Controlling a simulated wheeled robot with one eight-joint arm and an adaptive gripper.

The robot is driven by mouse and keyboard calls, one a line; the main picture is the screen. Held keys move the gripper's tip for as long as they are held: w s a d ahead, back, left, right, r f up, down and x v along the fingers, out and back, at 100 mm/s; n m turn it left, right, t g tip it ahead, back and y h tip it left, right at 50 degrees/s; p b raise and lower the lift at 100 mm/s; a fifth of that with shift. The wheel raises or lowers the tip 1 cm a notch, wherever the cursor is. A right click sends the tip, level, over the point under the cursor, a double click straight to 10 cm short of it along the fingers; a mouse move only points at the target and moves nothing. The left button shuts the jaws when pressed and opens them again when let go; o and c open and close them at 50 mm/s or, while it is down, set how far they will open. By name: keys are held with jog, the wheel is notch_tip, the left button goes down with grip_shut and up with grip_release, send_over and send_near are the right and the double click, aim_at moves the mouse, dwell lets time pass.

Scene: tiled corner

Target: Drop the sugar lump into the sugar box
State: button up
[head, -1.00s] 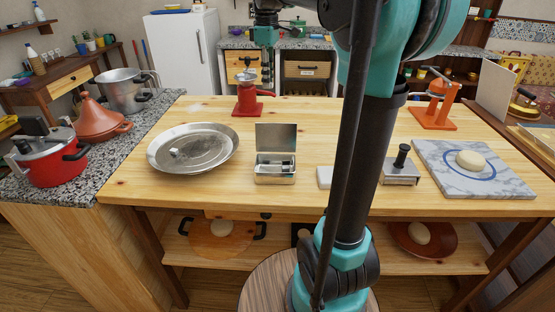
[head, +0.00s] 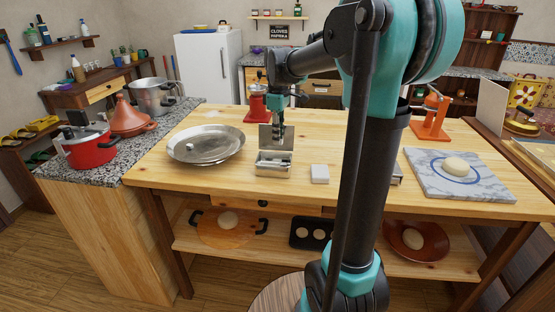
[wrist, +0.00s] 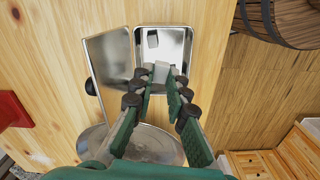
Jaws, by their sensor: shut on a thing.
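The sugar box (head: 262,170) is a small open metal tin on the wooden table, with its lid (head: 266,140) standing up. In the wrist view the shiny inside of the box (wrist: 180,52) lies beneath my fingertips, and the lid (wrist: 108,62) is at its left. My gripper (head: 279,147) points down over the box. In the wrist view my gripper (wrist: 162,76) is shut on the pale sugar lump (wrist: 161,71), which appears over the box's near part. A small pale patch inside the box may be a reflection; I cannot tell. The lump's height above the floor of the box is unclear.
A red grinder (head: 257,103) stands behind. A marble slab (head: 430,178) with dough is at the right.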

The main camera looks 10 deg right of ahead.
aim_at(278, 149)
jog(key=shift+f, duration=2.85)
jog(key=o, duration=0.8)
jog(key=shift+c, duration=0.2)
notch_tip(278, 149, up, 12)
jog(key=shift+r, duration=0.1)
